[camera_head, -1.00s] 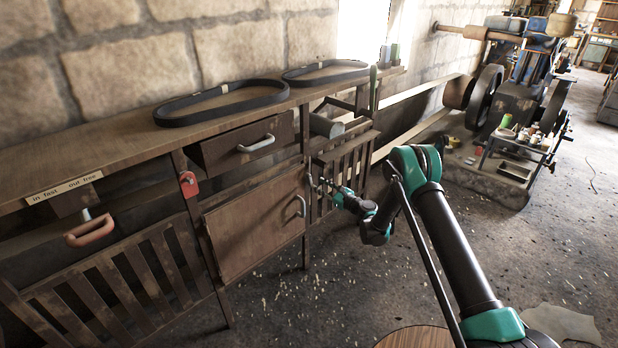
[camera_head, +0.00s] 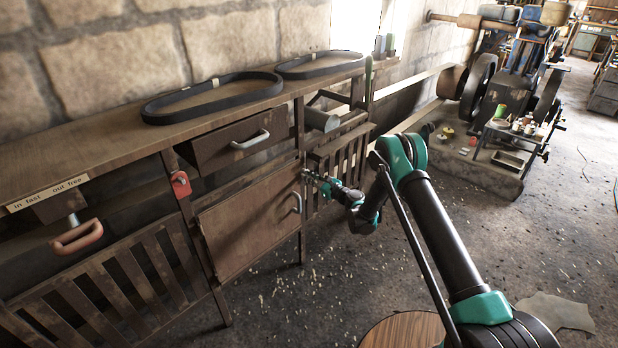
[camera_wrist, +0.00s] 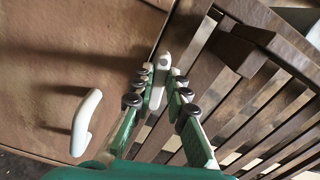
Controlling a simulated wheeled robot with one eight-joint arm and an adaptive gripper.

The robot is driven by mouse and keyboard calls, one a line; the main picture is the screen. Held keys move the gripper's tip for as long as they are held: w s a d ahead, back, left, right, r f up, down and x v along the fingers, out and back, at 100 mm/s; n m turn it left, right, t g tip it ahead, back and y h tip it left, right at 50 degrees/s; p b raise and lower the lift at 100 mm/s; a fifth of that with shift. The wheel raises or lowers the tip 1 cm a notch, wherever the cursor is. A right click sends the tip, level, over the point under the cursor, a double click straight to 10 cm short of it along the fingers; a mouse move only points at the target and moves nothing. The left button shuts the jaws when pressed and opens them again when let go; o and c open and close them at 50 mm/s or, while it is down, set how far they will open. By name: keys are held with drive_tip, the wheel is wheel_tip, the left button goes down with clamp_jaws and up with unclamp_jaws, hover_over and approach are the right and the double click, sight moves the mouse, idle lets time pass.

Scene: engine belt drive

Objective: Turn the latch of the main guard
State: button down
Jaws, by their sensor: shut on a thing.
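The latch (camera_wrist: 163,64) is a small pale grey lever on the post between a brown cabinet door and a slatted guard. In the wrist view it points up with a slight tilt and sits between the fingertips. My gripper (camera_wrist: 162,80) is shut on it, one finger on each side. The slatted guard (camera_wrist: 232,92) fills the right of the wrist view. In the head view my gripper (camera_head: 315,177) reaches the same post from the right, and the latch is too small and covered there to make out.
The cabinet door (camera_head: 250,222) with a pale handle (camera_head: 297,203) is left of my gripper. A drawer (camera_head: 236,140) is above it. Two black belts (camera_head: 212,98) lie on the bench top. A machine (camera_head: 500,110) stands at back right. Open floor lies in front of the bench.

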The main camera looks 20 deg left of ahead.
drive_tip(key=shift+n, duration=0.3)
drive_tip(key=shift+s+a+f+n, duration=0.1)
drive_tip(key=shift+s+f+n, duration=0.1)
drive_tip(key=shift+n, duration=2.25)
drive_tip(key=shift+s+f+n, duration=0.15)
drive_tip(key=shift+f+n, duration=0.1)
drive_tip(key=shift+n, duration=2.15)
drive_tip(key=shift+s+a+f+n, duration=0.1)
drive_tip(key=shift+s+f+n, duration=0.1)
drive_tip(key=shift+n, duration=2.25)
drive_tip(key=c, duration=1.5)
unclamp_jaws()
drive_tip(key=shift+w, duration=0.1)
drive_tip(key=shift+r, duration=0.1)
